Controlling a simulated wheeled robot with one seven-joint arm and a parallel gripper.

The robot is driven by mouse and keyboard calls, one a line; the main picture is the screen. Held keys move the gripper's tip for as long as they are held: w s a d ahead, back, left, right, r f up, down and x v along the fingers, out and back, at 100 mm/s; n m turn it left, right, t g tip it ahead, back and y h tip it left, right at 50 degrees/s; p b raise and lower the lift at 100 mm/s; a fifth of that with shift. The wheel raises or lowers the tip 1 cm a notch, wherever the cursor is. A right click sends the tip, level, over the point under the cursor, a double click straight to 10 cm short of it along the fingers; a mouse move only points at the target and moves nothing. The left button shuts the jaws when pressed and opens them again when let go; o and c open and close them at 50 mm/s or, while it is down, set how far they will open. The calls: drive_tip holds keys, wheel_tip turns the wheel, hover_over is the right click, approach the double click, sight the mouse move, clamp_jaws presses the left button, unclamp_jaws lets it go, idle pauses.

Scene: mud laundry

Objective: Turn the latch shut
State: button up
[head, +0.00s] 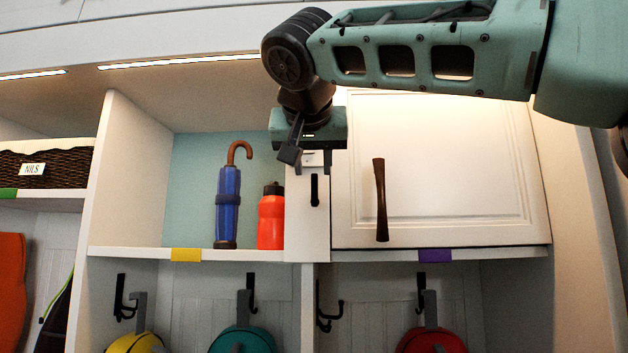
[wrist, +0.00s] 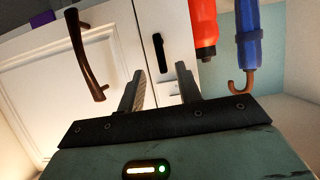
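The black bar (head: 314,190) on the white post left of the cabinet door looks like the latch. It stands upright, beside the door's edge and not across it. It also shows in the wrist view (wrist: 160,52), just beyond the fingertips. The white cabinet door (head: 460,170) looks closed and has a dark brown handle (head: 380,200). My gripper (head: 309,160) is in front of the post, just above the bar in the head view. Its two fingers are apart with nothing held between them (wrist: 160,72). I cannot tell how far they are from the post.
A blue umbrella (head: 228,205) and an orange bottle (head: 271,217) stand in the open cubby left of the post. Black hooks (head: 252,293) and hanging bags (head: 430,340) are below the shelf. A wicker basket (head: 45,165) sits far left.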

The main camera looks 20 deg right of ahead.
sight(314, 189)
drive_tip(key=p+x, duration=0.2)
drive_tip(key=x, duration=0.5)
drive_tip(key=shift+f, duration=0.1)
clamp_jaws()
